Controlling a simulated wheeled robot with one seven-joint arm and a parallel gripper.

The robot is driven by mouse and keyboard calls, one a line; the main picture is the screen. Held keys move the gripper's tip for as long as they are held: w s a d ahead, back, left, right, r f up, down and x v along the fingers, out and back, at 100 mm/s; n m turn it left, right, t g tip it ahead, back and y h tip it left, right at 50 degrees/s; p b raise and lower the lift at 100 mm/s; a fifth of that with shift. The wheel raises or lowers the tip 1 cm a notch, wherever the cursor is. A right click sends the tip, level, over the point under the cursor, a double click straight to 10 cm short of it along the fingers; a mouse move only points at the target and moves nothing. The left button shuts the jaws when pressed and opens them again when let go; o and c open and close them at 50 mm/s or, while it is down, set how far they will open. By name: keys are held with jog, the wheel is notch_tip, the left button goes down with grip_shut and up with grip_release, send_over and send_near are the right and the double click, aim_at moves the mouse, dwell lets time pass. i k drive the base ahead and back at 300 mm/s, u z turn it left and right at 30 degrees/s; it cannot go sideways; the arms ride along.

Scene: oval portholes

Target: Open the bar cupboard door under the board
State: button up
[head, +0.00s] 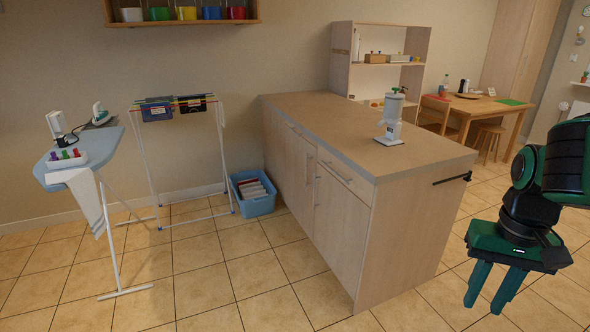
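The light wood bar counter (415,225) stands in the middle, with its worktop board (330,120) on top. Its left face has a cupboard door (338,230) near the front corner, below a drawer (347,178). The door looks shut, with an upright bar handle (316,187) at its left edge. Further back on the same face are more fronts (286,160), also looking shut, with another upright handle (307,170). My gripper (484,306) hangs at the lower right, fingers apart and empty, pointing down. It is beyond the counter's right end, away from the door.
A white appliance (391,120) stands on the worktop. A black rail (453,179) sticks out from the end panel. A blue crate (254,195) lies by the counter's far left end. A drying rack (180,160) and an ironing board (80,160) stand left. Tiled floor (270,270) before the doors is clear.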

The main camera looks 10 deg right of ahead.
aim_at(301, 156)
jog(key=u, duration=0.1)
jog(key=i, duration=1.25)
jog(key=z, duration=0.25)
